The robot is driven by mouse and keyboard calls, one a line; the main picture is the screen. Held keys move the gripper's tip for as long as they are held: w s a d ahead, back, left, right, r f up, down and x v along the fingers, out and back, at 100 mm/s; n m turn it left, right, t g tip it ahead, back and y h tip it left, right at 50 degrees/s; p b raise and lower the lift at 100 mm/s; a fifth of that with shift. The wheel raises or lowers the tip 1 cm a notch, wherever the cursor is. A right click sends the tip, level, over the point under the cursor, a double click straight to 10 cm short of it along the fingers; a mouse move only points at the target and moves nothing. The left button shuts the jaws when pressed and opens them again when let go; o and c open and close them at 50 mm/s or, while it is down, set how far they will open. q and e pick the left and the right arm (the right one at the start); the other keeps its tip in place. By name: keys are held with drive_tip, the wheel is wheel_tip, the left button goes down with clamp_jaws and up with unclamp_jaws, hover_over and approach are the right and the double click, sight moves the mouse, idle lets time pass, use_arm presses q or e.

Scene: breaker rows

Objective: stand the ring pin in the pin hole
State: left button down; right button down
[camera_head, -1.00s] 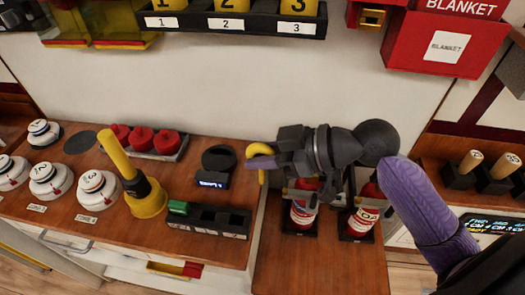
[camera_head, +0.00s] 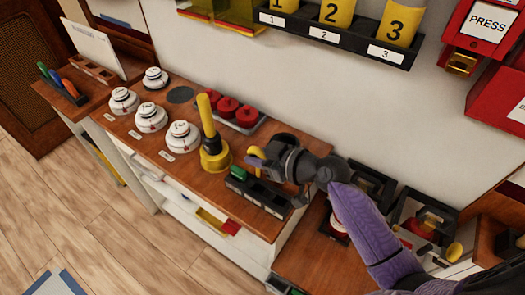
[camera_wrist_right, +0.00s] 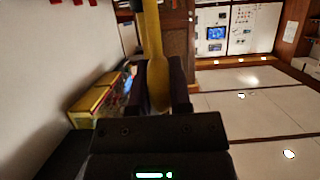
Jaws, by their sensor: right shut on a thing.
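My right gripper (camera_head: 260,161) is shut on a yellow piece (camera_head: 257,153), which looks like the ring pin. It holds the pin over the wooden counter, near the back of the black slotted tray (camera_head: 262,193). In the right wrist view the yellow pin (camera_wrist_right: 153,48) runs between the two dark jaws. Its lower end cannot be made out. I cannot pick out the pin hole; the gripper and wrist cover part of the counter there. My left gripper is not in view.
A yellow plunger-like piece (camera_head: 215,157) stands just left of the gripper. A green block (camera_head: 238,172) sits in the slotted tray's left end. Red knobs (camera_head: 229,106) stand behind, white dials (camera_head: 183,137) to the left. Yellow numbered bins (camera_head: 335,13) hang on the wall above.

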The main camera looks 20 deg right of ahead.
sight(259, 173)
wheel_tip(259, 173, down, 6)
drive_tip(key=b, duration=0.5)
drive_tip(key=shift+f+b, duration=0.1)
drive_tip(key=shift+b, duration=0.25)
idle(1.2)
drive_tip(key=shift+f+b, duration=1.4)
drive_tip(key=shift+b, duration=0.1)
drive_tip(key=shift+c, duration=2.4)
unclamp_jaws()
drive_tip(key=v, duration=1)
drive_tip(key=shift+p, duration=0.45)
